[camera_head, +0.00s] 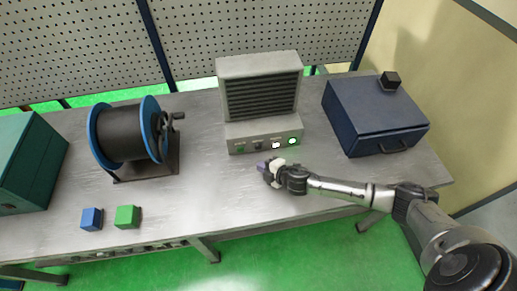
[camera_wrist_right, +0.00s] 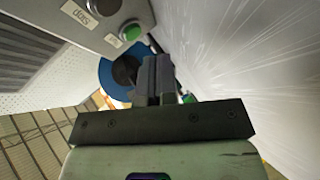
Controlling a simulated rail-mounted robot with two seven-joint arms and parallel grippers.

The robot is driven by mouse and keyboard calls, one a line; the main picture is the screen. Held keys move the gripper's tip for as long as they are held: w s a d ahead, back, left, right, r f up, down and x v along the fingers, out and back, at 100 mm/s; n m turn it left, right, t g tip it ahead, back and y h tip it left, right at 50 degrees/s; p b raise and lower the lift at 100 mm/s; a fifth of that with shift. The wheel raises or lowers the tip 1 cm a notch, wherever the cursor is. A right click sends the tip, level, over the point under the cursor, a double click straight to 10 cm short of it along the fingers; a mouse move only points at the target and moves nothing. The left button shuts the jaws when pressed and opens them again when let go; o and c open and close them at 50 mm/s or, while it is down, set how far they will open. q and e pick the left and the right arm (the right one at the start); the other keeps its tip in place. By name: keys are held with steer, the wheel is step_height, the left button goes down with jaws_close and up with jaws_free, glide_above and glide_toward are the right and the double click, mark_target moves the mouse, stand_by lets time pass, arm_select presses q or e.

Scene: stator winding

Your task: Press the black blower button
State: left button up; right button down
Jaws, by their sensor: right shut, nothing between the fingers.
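The blower (camera_head: 260,88) is a grey box with dark louvres and a sloped control panel at the middle of the bench. Its black button (camera_head: 258,145) sits on the panel, between a green button (camera_head: 240,149) at left and a white lit one (camera_head: 276,145) at right. My right gripper (camera_head: 264,166) is shut and empty in front of the panel, apart from the black button. The right wrist view shows the closed fingers (camera_wrist_right: 154,75), the green button (camera_wrist_right: 131,32) and a dark button at the top edge (camera_wrist_right: 102,6). My left gripper is not in view.
A blue-flanged spool (camera_head: 124,135) stands left of the blower. Blue (camera_head: 91,218) and green (camera_head: 127,216) cubes lie at the front left. A dark blue box (camera_head: 375,112) with a small black block (camera_head: 390,79) is at right. The bench between spool and gripper is clear.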

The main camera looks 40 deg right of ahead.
mark_target(258, 147)
steer(key=w, duration=0.1)
steer(key=w+d, duration=0.1)
steer(key=shift+w+d, duration=0.25)
steer(key=shift+w, duration=0.1)
steer(key=shift+w+d, duration=0.4)
steer(key=shift+w, duration=0.35)
stand_by(0.7)
steer(key=shift+w, duration=0.1)
stand_by(0.6)
steer(key=shift+w+d, duration=0.1)
steer(key=shift+w+d, duration=0.15)
stand_by(0.5)
